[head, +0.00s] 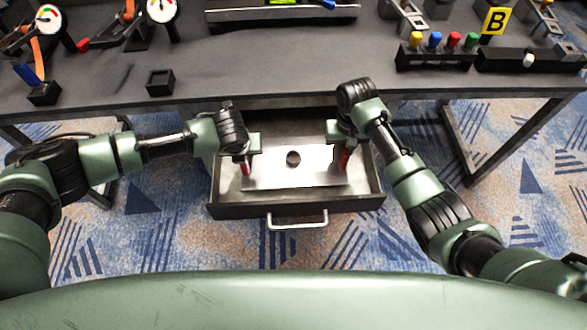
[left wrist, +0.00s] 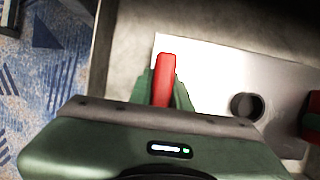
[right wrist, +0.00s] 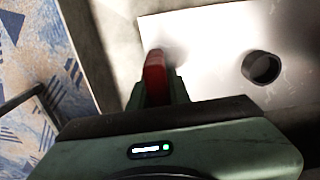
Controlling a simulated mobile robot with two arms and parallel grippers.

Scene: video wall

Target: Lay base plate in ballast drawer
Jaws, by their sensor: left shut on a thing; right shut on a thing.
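The base plate (head: 295,178) is a flat, shiny silver sheet with a round dark hole or boss near its middle. It lies level inside the outline of the open ballast drawer (head: 345,204); I cannot tell whether it touches the drawer floor. My left gripper (head: 246,167) is shut on the red grip at the plate's left end, also seen in the left wrist view (left wrist: 165,80). My right gripper (head: 343,159) is shut on the red grip at the right end, also seen in the right wrist view (right wrist: 155,75). The gripper bodies hide parts of the grips.
The drawer is pulled out under a dark table (head: 250,60), with its metal handle (head: 297,222) towards me. On the tabletop are gauges (head: 162,10), a small black box (head: 160,82), a row of coloured knobs (head: 437,50) and a yellow B sign (head: 496,21).

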